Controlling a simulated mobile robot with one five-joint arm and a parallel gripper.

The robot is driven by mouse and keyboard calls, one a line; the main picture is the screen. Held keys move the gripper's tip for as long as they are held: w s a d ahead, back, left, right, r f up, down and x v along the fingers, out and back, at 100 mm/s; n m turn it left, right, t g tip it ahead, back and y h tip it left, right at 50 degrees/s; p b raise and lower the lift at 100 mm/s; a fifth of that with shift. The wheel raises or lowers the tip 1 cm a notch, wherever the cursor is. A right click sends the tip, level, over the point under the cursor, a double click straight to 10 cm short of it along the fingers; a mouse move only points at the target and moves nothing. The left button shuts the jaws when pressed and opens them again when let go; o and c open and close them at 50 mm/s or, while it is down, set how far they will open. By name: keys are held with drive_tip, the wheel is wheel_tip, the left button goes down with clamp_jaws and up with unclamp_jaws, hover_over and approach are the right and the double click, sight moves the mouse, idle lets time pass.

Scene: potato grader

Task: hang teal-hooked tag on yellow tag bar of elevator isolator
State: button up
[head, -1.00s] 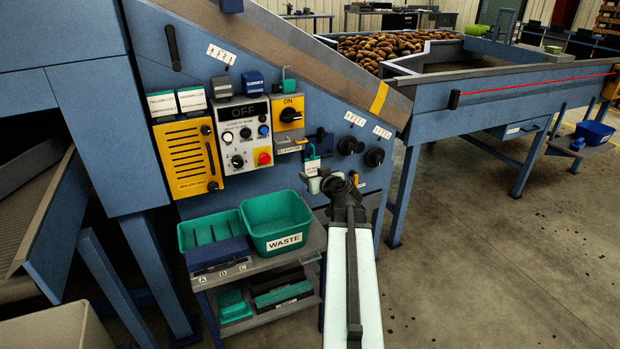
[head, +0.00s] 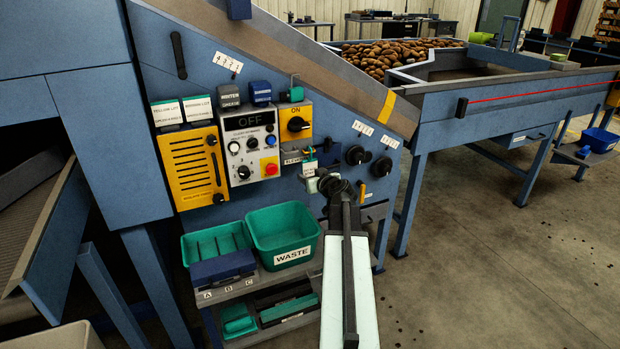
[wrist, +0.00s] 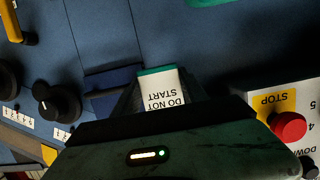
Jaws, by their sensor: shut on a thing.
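My gripper (head: 322,184) is shut on a white tag (head: 310,168) in front of the blue machine panel. In the wrist view the tag (wrist: 161,91) has a teal top edge and reads "DO NOT START", upside down, between the dark fingers (wrist: 158,104). The yellow isolator (head: 296,123), marked ON with a black knob, is above and left of the gripper in the head view. A label plate (head: 293,158) is below it. I cannot make out its tag bar clearly. I see no contact between the tag and the isolator.
A grey control box (head: 247,142) with a red stop button (wrist: 289,126) is left of the isolator. Black knobs (head: 357,155) are to the right. A dark blue block (wrist: 113,84) is beside the tag. A teal WASTE bin (head: 284,237) stands below. Open floor is at right.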

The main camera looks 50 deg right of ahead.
drive_tip(key=shift+s+f, duration=0.1)
drive_tip(key=shift+f, duration=0.15)
drive_tip(key=o, duration=1.4)
drive_tip(key=shift+c, duration=0.2)
drive_tip(key=p+v, duration=0.2)
drive_tip(key=v, duration=0.5)
drive_tip(key=shift+s, duration=0.4)
